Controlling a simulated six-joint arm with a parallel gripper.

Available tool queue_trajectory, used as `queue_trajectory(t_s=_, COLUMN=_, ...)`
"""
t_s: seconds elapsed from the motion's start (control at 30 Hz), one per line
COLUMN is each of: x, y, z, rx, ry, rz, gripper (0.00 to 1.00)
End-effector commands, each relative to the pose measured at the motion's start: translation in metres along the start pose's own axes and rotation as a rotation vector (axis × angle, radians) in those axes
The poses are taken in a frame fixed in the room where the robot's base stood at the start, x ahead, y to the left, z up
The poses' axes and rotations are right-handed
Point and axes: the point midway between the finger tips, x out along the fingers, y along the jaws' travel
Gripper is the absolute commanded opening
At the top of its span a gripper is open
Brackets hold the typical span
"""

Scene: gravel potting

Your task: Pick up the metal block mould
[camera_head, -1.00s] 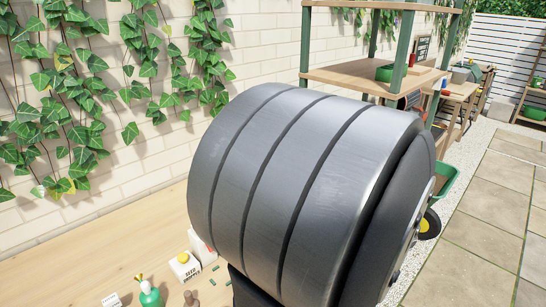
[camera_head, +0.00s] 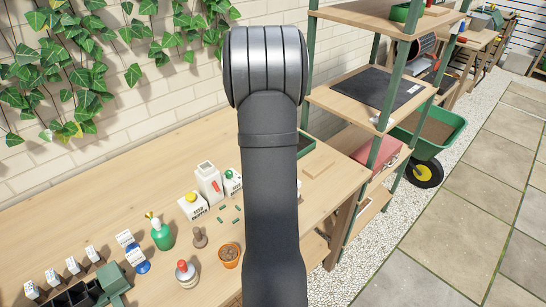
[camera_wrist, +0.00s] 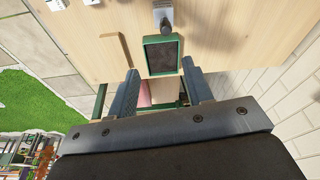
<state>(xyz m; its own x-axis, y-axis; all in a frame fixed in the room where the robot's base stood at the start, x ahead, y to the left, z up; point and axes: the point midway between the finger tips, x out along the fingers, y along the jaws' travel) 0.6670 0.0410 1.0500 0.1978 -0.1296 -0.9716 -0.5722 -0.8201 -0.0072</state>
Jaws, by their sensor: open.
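The tray shows between and beyond the fingertips, and the metal piece is farther up the picture. In the head view my arm hides the gripper and the metal piece; only the tray's edge (camera_head: 307,145) shows.
On the wooden bench (camera_head: 110,190) stand a green spray bottle (camera_head: 161,235), white containers (camera_head: 208,182), a terracotta pot (camera_head: 229,256) and a red-topped bottle (camera_head: 187,274). A shelf rack (camera_head: 345,100) stands right of the bench. The bench's back left is clear.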

Motion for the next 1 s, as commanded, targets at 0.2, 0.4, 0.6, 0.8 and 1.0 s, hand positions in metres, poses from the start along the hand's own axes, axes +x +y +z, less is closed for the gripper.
queue_trajectory(t_s=0.2, x=0.006, y=-0.017, z=0.000, rx=-0.023, ry=0.033, rz=0.004, gripper=0.46)
queue_trajectory(t_s=0.4, x=0.049, y=-0.016, z=-0.001, rx=-0.021, ry=0.030, rz=0.005, gripper=0.46)
queue_trajectory(t_s=0.6, x=0.091, y=-0.015, z=-0.002, rx=-0.022, ry=0.030, rz=0.004, gripper=0.46)
queue_trajectory(t_s=0.8, x=0.114, y=-0.015, z=-0.003, rx=-0.022, ry=0.031, rz=0.003, gripper=0.46)
queue_trajectory(t_s=1.0, x=0.123, y=-0.015, z=-0.001, rx=-0.022, ry=0.032, rz=0.003, gripper=0.46)
